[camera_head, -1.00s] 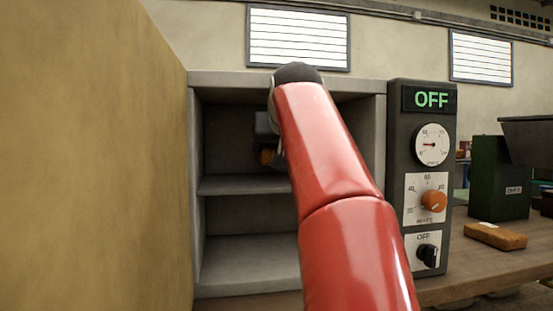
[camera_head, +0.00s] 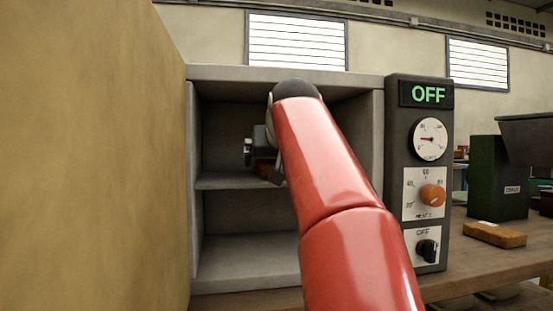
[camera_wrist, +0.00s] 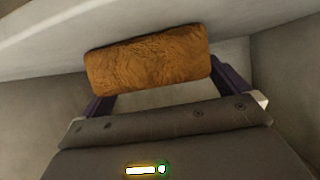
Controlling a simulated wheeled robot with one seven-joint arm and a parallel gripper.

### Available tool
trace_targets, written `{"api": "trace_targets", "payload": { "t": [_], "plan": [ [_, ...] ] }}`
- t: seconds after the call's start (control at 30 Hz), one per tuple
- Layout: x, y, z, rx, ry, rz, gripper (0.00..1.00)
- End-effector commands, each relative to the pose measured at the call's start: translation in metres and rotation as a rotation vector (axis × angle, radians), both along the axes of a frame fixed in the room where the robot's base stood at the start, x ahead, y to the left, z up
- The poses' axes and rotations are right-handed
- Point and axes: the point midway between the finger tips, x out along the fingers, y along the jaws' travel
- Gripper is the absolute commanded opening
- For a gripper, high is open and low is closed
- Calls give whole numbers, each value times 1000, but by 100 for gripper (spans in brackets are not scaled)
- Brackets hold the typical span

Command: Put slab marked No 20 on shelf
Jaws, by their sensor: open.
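A brown, rough-faced slab (camera_wrist: 148,60) lies in front of my gripper (camera_wrist: 163,88) in the wrist view. The dark purple fingers stand apart, one towards each end of the slab; any small gap is hard to see. No number shows on the visible face. In the head view, a brown bit of the slab (camera_head: 264,167) shows just above the middle shelf (camera_head: 232,182), inside the grey shelf unit (camera_head: 200,78). My red arm hides most of the slab and gripper there, and whether the slab rests fully on the shelf cannot be told.
The lower compartment (camera_head: 245,262) looks empty where visible. A tan panel (camera_head: 90,150) stands close on the left. A dark control box (camera_head: 418,170) reading OFF adjoins the unit's right side. Another brown slab (camera_head: 495,234) lies on the wooden bench (camera_head: 485,262) at right.

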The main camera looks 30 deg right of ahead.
Motion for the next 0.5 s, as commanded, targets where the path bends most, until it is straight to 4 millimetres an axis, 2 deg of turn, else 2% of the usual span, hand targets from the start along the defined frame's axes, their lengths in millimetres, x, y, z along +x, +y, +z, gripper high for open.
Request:
{"api": "trace_targets", "payload": {
  "t": [0.07,0.17,0.5],
  "plan": [
    [0,0,5,0,-1,0,100],
    [-11,4,9,0,-2,1,100],
    [-71,25,41,0,-3,2,100]
  ]
}}
